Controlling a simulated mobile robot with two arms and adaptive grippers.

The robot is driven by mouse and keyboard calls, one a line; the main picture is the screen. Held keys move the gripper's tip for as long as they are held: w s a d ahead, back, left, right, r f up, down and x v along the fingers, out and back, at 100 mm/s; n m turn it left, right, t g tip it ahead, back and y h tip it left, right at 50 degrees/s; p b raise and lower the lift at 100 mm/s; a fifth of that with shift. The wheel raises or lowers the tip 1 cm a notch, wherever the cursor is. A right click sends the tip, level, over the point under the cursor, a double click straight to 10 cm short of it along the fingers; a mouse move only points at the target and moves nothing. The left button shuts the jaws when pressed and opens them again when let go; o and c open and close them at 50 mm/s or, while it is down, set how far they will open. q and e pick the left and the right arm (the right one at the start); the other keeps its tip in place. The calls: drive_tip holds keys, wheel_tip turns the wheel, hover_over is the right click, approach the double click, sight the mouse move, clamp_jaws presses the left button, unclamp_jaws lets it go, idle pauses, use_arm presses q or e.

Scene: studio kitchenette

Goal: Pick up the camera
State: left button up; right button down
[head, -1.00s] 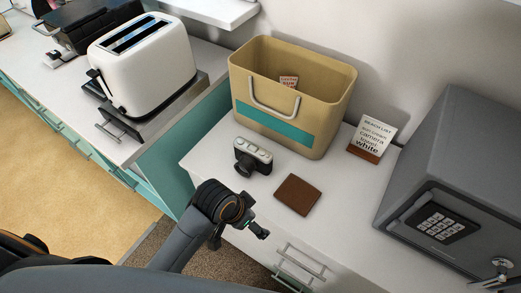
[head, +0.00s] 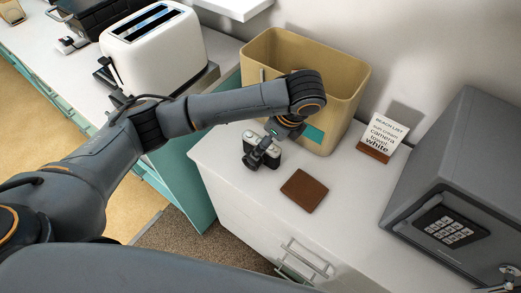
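The camera (head: 275,158), silver and black, sits on the white counter in front of the tan bin, its lens toward the front left. My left arm reaches in from the left over the counter. My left gripper (head: 268,143) points down right at the camera and overlaps it in the head view, hiding part of its top and middle. Whether the fingers touch the camera, or are open or shut, I cannot tell. My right gripper is not in view.
The tan bin (head: 345,80) stands close behind the camera, partly behind my arm. A brown wallet-like square (head: 304,191) lies just right of the camera. A beach list card (head: 384,135), a grey safe (head: 455,170) and a white toaster (head: 160,50) stand around.

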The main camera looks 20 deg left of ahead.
sight(253, 149)
use_arm(q)
drive_tip(key=shift+y, duration=0.3)
drive_tip(key=x, duration=0.5)
drive_tip(key=a+x, duration=0.1)
drive_tip(key=x, duration=0.1)
drive_tip(key=shift+w+a+b, duration=0.1)
drive_tip(key=shift+w+b, duration=0.2)
drive_tip(key=shift+w, duration=0.15)
drive_tip(key=shift+d+p+x, duration=0.15)
drive_tip(key=shift+p+x, duration=0.15)
drive_tip(key=shift+x, duration=1.2)
drive_tip(key=shift+d+p+x, duration=0.15)
drive_tip(key=shift+p+x, duration=0.1)
drive_tip(key=shift+x, duration=1.2)
drive_tip(key=shift+w, duration=0.15)
drive_tip(key=shift+c, duration=0.4)
drive_tip(key=c, duration=1.7)
drive_tip(key=shift+o, duration=0.2)
